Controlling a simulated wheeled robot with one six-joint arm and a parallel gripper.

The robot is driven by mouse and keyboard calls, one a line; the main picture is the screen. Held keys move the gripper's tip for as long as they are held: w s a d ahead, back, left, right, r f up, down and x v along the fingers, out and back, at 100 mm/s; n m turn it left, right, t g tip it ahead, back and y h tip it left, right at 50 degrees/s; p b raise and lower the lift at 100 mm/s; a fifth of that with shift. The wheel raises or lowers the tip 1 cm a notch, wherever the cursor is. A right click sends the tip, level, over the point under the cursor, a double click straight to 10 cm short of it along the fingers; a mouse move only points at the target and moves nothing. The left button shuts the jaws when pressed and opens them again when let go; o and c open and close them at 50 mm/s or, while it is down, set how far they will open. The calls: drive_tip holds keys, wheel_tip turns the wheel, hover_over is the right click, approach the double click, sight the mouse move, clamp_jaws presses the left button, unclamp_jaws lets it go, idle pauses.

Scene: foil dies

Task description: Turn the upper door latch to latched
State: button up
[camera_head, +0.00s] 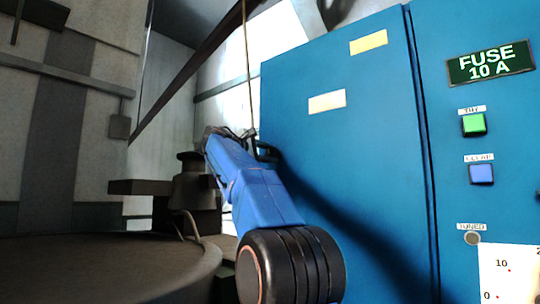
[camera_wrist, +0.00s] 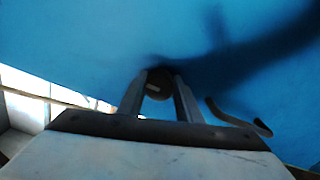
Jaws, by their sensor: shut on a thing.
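In the wrist view, my gripper (camera_wrist: 160,82) has its two fingers on either side of a dark round latch knob (camera_wrist: 158,85) on the blue door. The fingers are shut on the knob, and a short pale mark shows on its face. The mark lies tilted slightly, near to level. In the camera_head view, my blue arm reaches to the left edge of the blue cabinet door (camera_head: 350,150). There my own arm hides the fingers and the knob. I cannot tell from the label-free view which position the latch is in.
A fuse panel to the right carries a green button (camera_head: 474,124), a blue button (camera_head: 481,173) and a round lamp (camera_head: 472,238). A large round dark table (camera_head: 110,265) stands at the lower left.

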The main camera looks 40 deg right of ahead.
drive_tip(key=o, duration=1)
drive_tip(key=shift+o, duration=0.2)
drive_tip(key=shift+a, duration=0.1)
drive_tip(key=s+a, duration=0.1)
drive_tip(key=a, duration=1.6)
drive_tip(key=shift+s, duration=0.15)
drive_tip(key=s+a+f+t+y, duration=0.1)
drive_tip(key=s+a+f+y, duration=0.15)
drive_tip(key=f, duration=0.75)
drive_tip(key=s+a+f+n+t+y, duration=0.1)
drive_tip(key=s+a+f+t+y, duration=0.15)
drive_tip(key=f, duration=0.75)
drive_tip(key=s+a+f+y, duration=0.2)
drive_tip(key=s+f+y, duration=0.15)
drive_tip(key=f, duration=0.65)
drive_tip(key=s+a+f+m+y, duration=0.1)
drive_tip(key=s+a+f+y, duration=0.2)
drive_tip(key=f, duration=0.9)
drive_tip(key=s+a+f+m+y, duration=0.2)
drive_tip(key=s+a+f+y, duration=0.1)
drive_tip(key=s+a+f, duration=0.5)
drive_tip(key=s+a+f+m+y, duration=0.2)
drive_tip(key=s+a+f, duration=0.4)
drive_tip(key=f, duration=1)
drive_tip(key=shift+s+a+y, duration=0.25)
drive_tip(key=shift+s+y, duration=0.5)
drive_tip(key=shift+s, duration=0.5)
